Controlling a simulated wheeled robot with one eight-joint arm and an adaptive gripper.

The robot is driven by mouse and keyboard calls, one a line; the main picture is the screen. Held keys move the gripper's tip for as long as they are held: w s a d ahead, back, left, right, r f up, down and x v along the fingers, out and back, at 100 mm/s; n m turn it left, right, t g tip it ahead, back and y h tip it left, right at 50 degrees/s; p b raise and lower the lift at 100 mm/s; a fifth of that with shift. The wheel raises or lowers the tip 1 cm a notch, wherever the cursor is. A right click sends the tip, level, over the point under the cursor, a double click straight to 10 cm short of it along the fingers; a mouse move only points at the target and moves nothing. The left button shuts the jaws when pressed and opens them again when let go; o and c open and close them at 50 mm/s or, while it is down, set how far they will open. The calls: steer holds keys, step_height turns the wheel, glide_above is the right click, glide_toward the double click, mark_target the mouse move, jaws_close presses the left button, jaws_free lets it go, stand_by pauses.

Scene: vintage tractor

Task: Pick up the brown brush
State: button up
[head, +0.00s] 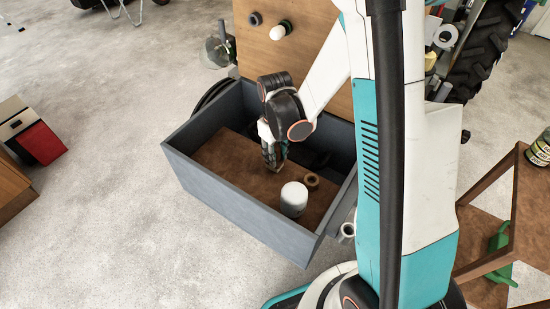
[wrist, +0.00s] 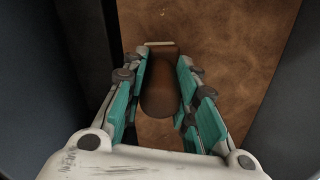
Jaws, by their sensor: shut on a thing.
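The brown brush (wrist: 160,92) lies between my fingers in the wrist view, a rounded brown body with a thin pale edge at its far end. My gripper (wrist: 162,85) is shut on it, with the teal-lined fingers along both of its sides. In the head view my gripper (head: 272,158) points down inside a grey-blue open box (head: 235,208). The brush is hidden there behind the gripper. I cannot tell whether the brush touches the brown bottom of the box.
A white cylinder (head: 294,199) and a small brown ring (head: 312,180) are in the box, right of my gripper. The box walls surround the gripper. A wooden panel (head: 315,62) stands behind. A wooden shelf (head: 510,215) is at right; open floor lies left.

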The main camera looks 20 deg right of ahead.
step_height(320, 180, up, 20)
steer(key=p, duration=0.7)
stand_by(0.4)
